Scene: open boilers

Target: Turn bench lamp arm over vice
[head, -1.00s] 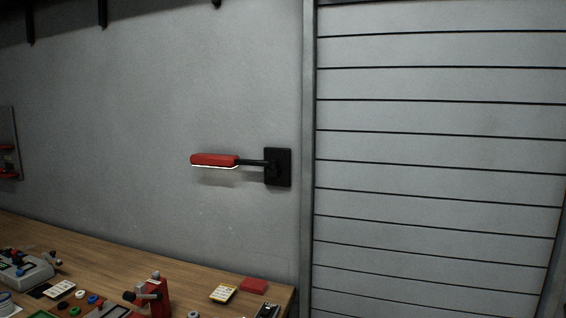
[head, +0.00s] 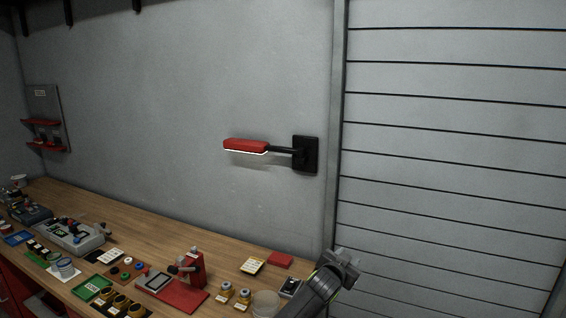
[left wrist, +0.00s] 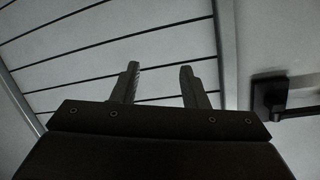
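The bench lamp has a red head (head: 246,146) with a lit white underside, on a black arm (head: 282,150) from a black wall plate (head: 306,154). The lamp arm lies to the left along the wall, above the bench. A red vice (head: 196,268) stands on the bench below the lamp and to its left. My left gripper (head: 348,262) is at the bench's right end, below and right of the lamp, apart from it. In the left wrist view its two fingers (left wrist: 160,86) are spread and empty, with the lamp's wall plate (left wrist: 270,96) at right. My right gripper is not visible.
The wooden bench (head: 150,215) carries several small parts, including a grey device (head: 72,236), a green tray (head: 92,288) and a red block (head: 280,260). A slatted shutter (head: 450,160) fills the right. The wall around the lamp is clear.

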